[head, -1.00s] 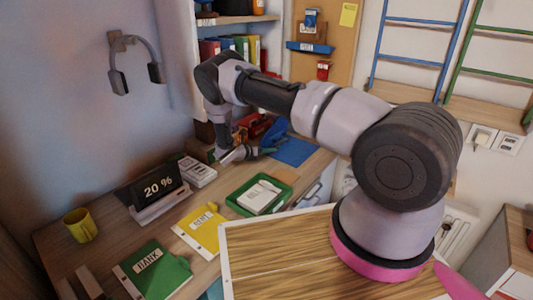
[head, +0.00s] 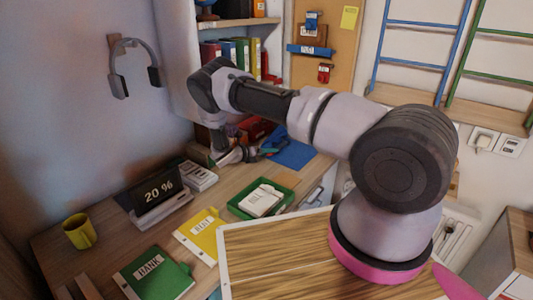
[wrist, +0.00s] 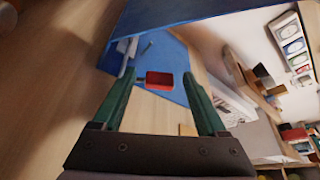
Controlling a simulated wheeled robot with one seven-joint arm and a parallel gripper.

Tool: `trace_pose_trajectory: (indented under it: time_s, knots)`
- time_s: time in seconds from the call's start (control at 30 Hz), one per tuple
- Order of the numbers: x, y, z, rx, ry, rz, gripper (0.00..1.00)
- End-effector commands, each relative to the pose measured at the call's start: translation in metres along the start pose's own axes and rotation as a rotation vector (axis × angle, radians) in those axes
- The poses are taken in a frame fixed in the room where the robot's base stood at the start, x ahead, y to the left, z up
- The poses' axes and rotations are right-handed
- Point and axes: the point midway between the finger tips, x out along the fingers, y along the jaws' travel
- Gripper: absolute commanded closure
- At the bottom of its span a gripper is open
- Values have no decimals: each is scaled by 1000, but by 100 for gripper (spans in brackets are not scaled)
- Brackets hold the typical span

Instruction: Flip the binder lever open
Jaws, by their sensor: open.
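A blue binder (wrist: 165,55) lies open on the desk at the back right; its blue sheet (head: 292,153) shows in the head view. In the wrist view, a small red block-like piece (wrist: 159,81), perhaps the lever's tip, stands out over the blue. Metal fittings (wrist: 127,48) show to its left. My gripper (wrist: 158,80) is open, with its green fingers on either side of the red piece in the picture. I cannot tell whether they touch it. In the head view my gripper (head: 245,155) is small and low beside the binder, partly hidden.
A green tray (head: 285,197) with white papers, a yellow folder (head: 188,240), a green folder (head: 155,275), a 20 % display (head: 157,192) and a yellow mug (head: 79,231) stand on the desk. A red object (head: 255,128) is behind the gripper. Shelves rise at the back.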

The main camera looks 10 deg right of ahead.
Motion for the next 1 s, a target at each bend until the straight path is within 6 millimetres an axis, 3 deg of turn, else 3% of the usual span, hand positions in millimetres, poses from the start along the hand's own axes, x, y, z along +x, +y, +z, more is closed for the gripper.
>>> trace_pose_trajectory:
  time_s: [0.37,0.8,1.0]
  knots:
    - [-5,0,0,1,-1,1,22]
    - [-84,1,0,1,-1,3,22]
    - [-105,0,0,0,0,1,22]
